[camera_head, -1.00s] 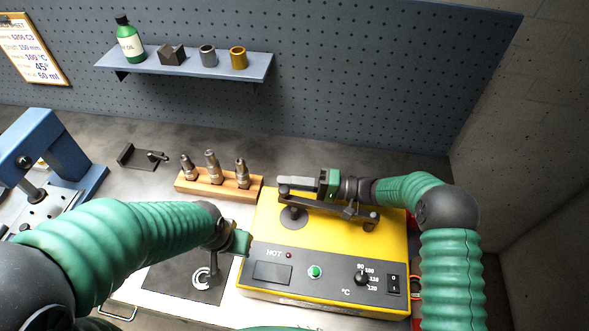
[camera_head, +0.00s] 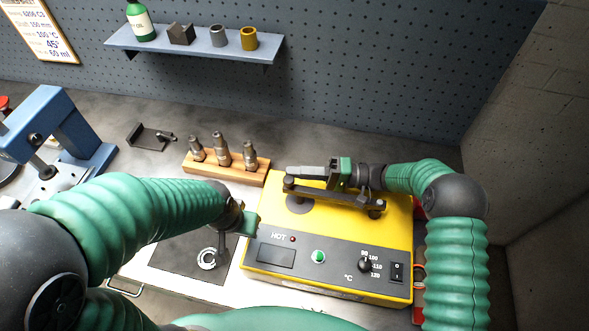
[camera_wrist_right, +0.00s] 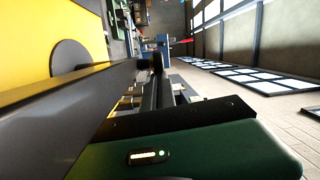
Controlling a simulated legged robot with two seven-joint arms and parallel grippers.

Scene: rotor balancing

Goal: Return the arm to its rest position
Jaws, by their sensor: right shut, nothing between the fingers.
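My right arm comes in from the right over the yellow heater box (camera_head: 330,232). My right gripper (camera_head: 291,172) is shut and empty, its grey fingers pointing left above the black bar (camera_head: 335,198) on top of the heater. In the right wrist view the dark fingers (camera_wrist_right: 155,65) lie together beside the yellow heater top (camera_wrist_right: 40,35). My left arm reaches in from the left. Its gripper (camera_head: 222,240) is by the heater's left edge, above a dark mat (camera_head: 180,262). The left fingers are too small and covered to read. A pale ring (camera_head: 207,260) shows below them.
A wooden block (camera_head: 228,170) with several metal pieces stands behind the heater's left corner. A blue press (camera_head: 62,130) is at the left, with a black bracket (camera_head: 150,137) nearby. A shelf (camera_head: 195,45) is on the pegboard. A wall (camera_head: 530,150) bounds the right side.

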